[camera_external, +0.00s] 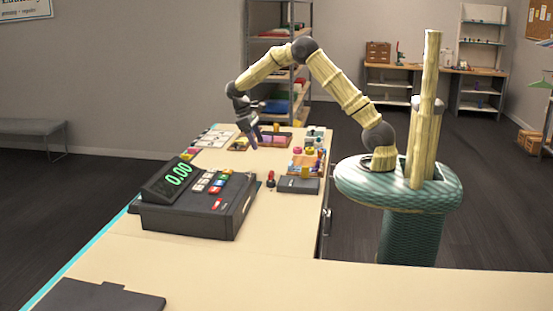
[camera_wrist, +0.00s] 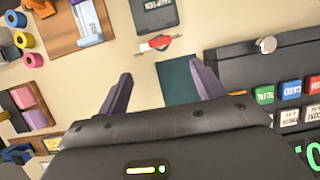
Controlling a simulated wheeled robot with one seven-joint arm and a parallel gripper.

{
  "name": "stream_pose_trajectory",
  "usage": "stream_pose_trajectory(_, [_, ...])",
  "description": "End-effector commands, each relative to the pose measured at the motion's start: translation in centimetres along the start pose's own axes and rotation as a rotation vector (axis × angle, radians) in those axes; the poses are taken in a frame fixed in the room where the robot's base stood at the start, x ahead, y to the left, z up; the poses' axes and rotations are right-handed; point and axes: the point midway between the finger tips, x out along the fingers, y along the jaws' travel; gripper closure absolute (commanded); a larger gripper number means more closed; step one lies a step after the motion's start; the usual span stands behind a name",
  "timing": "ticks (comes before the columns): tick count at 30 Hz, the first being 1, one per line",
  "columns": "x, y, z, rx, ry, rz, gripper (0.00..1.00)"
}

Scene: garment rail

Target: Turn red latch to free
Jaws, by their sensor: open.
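A small red piece (camera_wrist: 157,43), possibly the red latch, lies across a short pale bar in the wrist view, next to a dark labelled pad. In the external view a small red-topped piece (camera_external: 271,181) stands between the cash register and that pad; its exact shape and turn are too small to tell. My gripper (camera_wrist: 160,82) is open and empty, its two dark fingers spread apart. The red piece appears beyond the fingertips, roughly midway between them, not touched. In the external view my gripper (camera_external: 250,143) hangs above the counter, beyond the register.
The black cash register (camera_external: 195,205) stands on the counter (camera_external: 140,262), with its keys (camera_wrist: 290,92) to the right in the wrist view. The dark pad (camera_external: 298,185) lies near the counter edge. A dark green patch (camera_wrist: 176,83) shows between my fingers. Coloured rolls (camera_wrist: 24,39) lie left.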

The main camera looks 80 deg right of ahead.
Motion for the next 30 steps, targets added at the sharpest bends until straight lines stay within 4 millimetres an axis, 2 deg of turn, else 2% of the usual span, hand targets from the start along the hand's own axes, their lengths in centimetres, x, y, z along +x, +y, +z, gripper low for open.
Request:
stream_pose_trajectory(3, [-2.0,0.0,-0.1,0.000,0.004,0.001,0.33])
stream_pose_trajectory(9, [-3.8,0.0,0.0,0.000,0.001,0.001,0.33])
stream_pose_trajectory(24, [-3.8,0.0,0.1,0.000,0.001,0.001,0.33])
stream_pose_trajectory(30, [-3.5,-1.2,1.1,-0.008,0.050,0.010,0.33])
